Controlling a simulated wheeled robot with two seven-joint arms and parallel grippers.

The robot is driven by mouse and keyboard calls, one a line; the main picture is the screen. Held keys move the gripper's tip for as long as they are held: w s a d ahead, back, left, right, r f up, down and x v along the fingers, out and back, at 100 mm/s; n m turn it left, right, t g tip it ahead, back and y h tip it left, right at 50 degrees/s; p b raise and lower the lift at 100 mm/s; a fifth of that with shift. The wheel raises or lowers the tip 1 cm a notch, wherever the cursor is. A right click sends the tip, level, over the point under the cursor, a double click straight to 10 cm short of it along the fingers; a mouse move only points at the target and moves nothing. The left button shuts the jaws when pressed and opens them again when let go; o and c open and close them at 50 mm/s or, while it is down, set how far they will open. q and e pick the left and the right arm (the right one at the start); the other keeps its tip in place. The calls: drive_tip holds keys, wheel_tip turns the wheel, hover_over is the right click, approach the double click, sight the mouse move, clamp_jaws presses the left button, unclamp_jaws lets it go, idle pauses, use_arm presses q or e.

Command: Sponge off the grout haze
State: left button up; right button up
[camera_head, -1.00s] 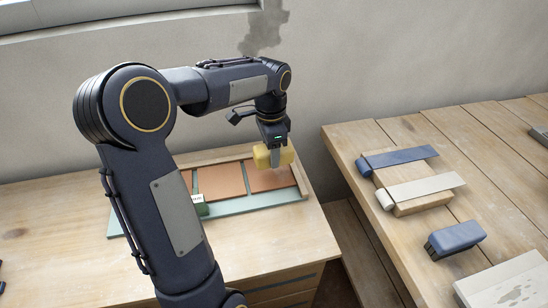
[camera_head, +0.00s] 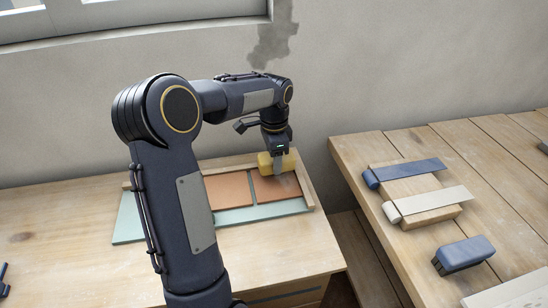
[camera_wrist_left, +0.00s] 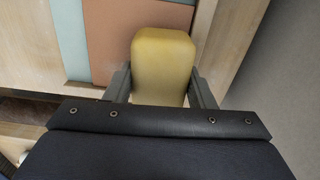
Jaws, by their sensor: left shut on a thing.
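My left gripper (camera_head: 278,168) is shut on a yellow sponge (camera_head: 264,165). It holds the sponge at the back of the right terracotta tile (camera_head: 275,187); I cannot tell whether they touch. A faint greyish patch shows on this tile near the sponge. Another terracotta tile (camera_head: 229,190) lies to its left, partly behind my arm. In the left wrist view the sponge (camera_wrist_left: 162,60) sits between both fingers, with a terracotta tile (camera_wrist_left: 110,35) beside it.
A wooden frame edge (camera_head: 306,193) and a pale green board (camera_head: 262,212) border the tiles. On the right table are a wooden block (camera_head: 432,216) with a blue strip (camera_head: 410,171) and a cream strip (camera_head: 432,202), and a blue brush (camera_head: 464,252).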

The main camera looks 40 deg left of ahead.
use_arm(q)
drive_tip(key=shift+f, duration=0.3)
drive_tip(key=shift+f+b, duration=0.45)
drive_tip(key=shift+f, duration=0.3)
